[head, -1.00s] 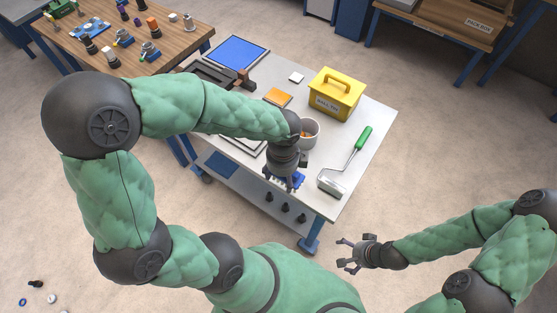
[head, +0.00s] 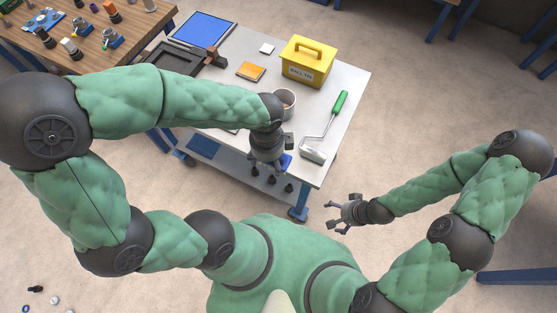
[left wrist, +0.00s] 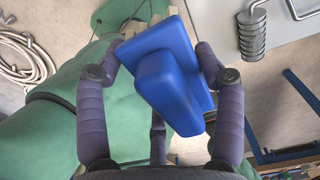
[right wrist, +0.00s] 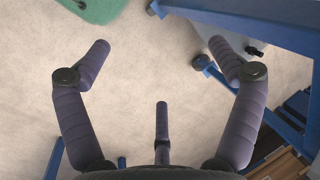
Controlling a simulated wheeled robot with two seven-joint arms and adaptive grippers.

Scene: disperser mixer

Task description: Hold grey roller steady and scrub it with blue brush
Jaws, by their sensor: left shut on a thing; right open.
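The roller has a grey ribbed head (head: 313,150) and a green handle (head: 340,103). It lies on the right part of the white table, and its head also shows at the upper right of the left wrist view (left wrist: 250,38). My left gripper (head: 265,165) is shut on the blue brush (left wrist: 168,75), just left of the roller head and apart from it. The brush is mostly hidden in the head view, with a blue bit showing (head: 286,162). My right gripper (head: 345,213) is open and empty, off the table's front right side.
On the white table (head: 345,75) stand a yellow toolbox (head: 308,62), a cup (head: 284,101), an orange pad (head: 251,71) and a blue panel (head: 203,28). A wooden table (head: 60,45) with several parts is at the upper left. Floor is free between table and right arm.

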